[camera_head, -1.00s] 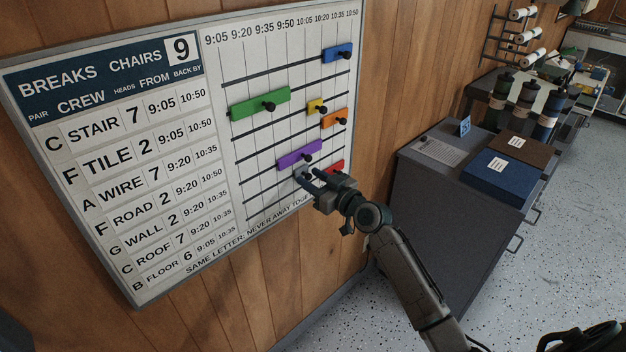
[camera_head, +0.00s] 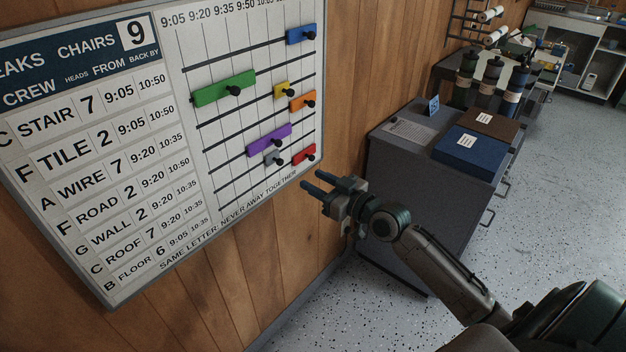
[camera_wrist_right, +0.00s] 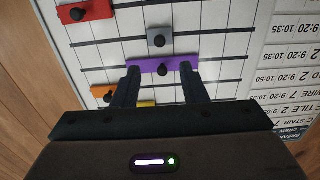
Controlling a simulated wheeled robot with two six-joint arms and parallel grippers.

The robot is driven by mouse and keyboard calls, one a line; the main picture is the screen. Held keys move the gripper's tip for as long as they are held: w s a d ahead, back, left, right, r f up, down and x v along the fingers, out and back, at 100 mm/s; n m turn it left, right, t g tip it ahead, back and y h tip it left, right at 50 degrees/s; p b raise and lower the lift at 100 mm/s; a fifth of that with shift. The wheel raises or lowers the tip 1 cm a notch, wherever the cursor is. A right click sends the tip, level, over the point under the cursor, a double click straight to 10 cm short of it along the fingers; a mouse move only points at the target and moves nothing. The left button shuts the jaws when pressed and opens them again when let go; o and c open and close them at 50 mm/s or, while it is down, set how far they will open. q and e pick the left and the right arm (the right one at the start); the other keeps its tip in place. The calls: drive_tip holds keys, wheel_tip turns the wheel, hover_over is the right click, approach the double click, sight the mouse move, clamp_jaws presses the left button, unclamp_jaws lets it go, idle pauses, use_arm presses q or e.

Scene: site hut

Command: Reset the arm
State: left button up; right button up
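My right gripper (camera_head: 318,183) is open and empty in the head view, just off the lower right corner of the wall board (camera_head: 222,190). In the right wrist view its two fingers (camera_wrist_right: 165,82) stand apart, with the purple slider (camera_wrist_right: 150,66) showing beyond and between them; it does not appear held. The board carries sliders with black knobs: green (camera_head: 212,92), blue (camera_head: 297,36), yellow (camera_head: 281,91), orange (camera_head: 301,101), purple (camera_head: 262,141), grey (camera_head: 270,158) and red (camera_head: 301,155). My left gripper is not in view.
Dark canisters (camera_head: 488,75) stand behind. Speckled floor (camera_head: 560,200) is clear at right.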

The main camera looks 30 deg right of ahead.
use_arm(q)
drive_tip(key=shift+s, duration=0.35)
use_arm(e)
drive_tip(key=shift+f, duration=0.1)
